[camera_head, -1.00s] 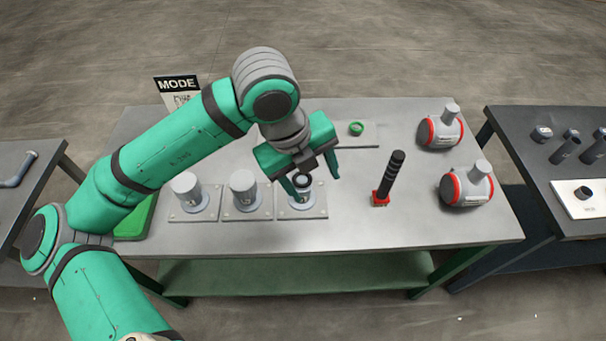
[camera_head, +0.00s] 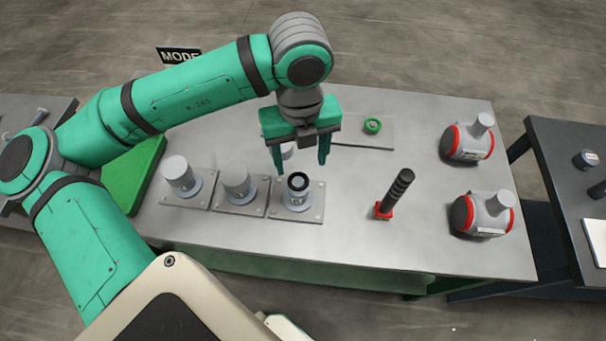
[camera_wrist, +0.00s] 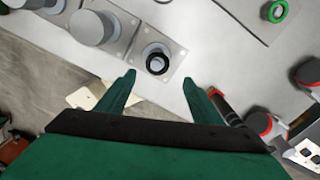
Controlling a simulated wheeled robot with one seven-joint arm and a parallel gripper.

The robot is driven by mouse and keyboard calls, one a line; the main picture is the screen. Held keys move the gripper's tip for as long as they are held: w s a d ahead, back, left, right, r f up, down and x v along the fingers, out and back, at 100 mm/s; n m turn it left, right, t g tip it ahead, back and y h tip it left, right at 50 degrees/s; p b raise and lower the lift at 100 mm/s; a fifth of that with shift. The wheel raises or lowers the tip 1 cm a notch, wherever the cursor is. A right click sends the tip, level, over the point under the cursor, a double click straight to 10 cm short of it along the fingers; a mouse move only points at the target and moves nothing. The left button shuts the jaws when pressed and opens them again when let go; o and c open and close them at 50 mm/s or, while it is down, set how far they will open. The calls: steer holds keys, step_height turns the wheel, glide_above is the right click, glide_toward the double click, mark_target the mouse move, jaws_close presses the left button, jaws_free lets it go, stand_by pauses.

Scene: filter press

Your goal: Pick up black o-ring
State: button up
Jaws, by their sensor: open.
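A black o-ring (camera_head: 298,181) sits on top of the rightmost of three grey fixtures. In the wrist view the o-ring (camera_wrist: 157,62) shows just beyond the fingertips. A ribbed black post, which looks like a stack of black rings (camera_head: 399,189), stands in a red base (camera_head: 384,210) to the right; it also shows right of the right finger in the wrist view (camera_wrist: 222,103). My gripper (camera_head: 301,167) is open and empty above and behind the right fixture, fingers pointing down. In the wrist view its fingers (camera_wrist: 158,77) are spread with nothing between them.
Two fixtures with grey caps (camera_head: 180,171) (camera_head: 236,180) stand left of the o-ring. A green ring (camera_head: 372,125) lies on a plate behind. Two grey and red devices (camera_head: 467,141) (camera_head: 483,213) stand at the table's right. The table's front right surface is clear.

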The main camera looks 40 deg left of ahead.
mark_target(299, 180)
steer(key=shift+s+a+f, duration=0.1)
steer(key=shift+s+f, duration=0.15)
steer(key=shift+f, duration=0.3)
steer(key=shift+s+a+f, duration=0.1)
steer(key=shift+s+f, duration=0.1)
steer(key=shift+f, duration=0.3)
steer(key=shift+w+a+f, duration=0.1)
steer(key=shift+w+f, duration=0.05)
steer(key=shift+f, duration=1.15)
steer(key=shift+w+a+f, duration=0.1)
steer(key=shift+w+f, duration=0.05)
steer(key=shift+f, duration=1.1)
steer(key=c, duration=1.1)
steer(key=shift+w+d, duration=0.1)
steer(key=shift+w, duration=0.05)
